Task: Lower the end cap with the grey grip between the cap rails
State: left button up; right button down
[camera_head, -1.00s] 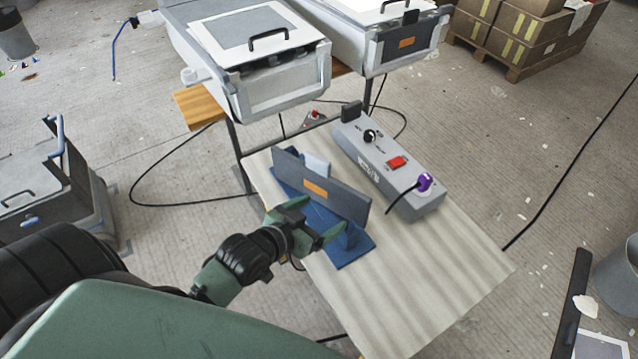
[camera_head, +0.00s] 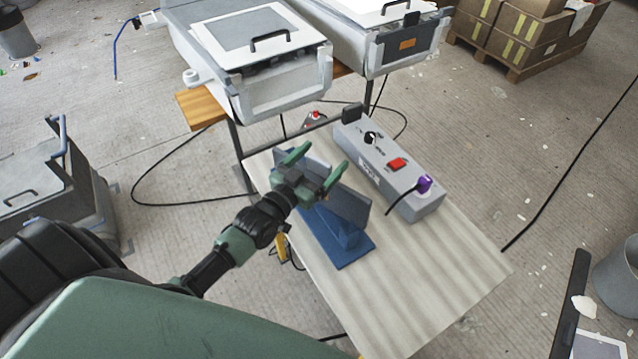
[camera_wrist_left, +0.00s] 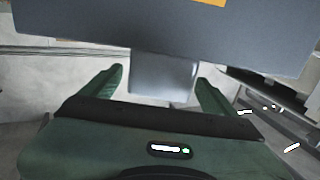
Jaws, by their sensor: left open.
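The end cap (camera_head: 352,206) is a dark grey panel standing in a blue stand (camera_head: 342,245) on the table. It also shows in the left wrist view (camera_wrist_left: 110,45), with part of its orange label at the top edge. Its light grey grip (camera_wrist_left: 163,75) sits between the fingers of my left gripper (camera_wrist_left: 161,80). In the head view my left gripper (camera_head: 318,164) is open over the cap and hides its middle and label. The left mould (camera_head: 285,92) has a framed front end with no dark cap in it; I take its side edges as the cap rails.
A grey control box (camera_head: 390,165) with a red switch and purple plug stands beside the stand. The right mould (camera_head: 370,62) holds a dark cap (camera_head: 408,45) with an orange label. The table's front (camera_head: 420,285) is clear. Black cables lie on the floor.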

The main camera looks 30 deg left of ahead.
pick_arm(q)
jog(key=shift+w+d, duration=0.2)
jog(key=shift+w, duration=0.9)
jog(key=shift+s, duration=0.1)
grip_shut()
jog(key=shift+r, duration=0.15)
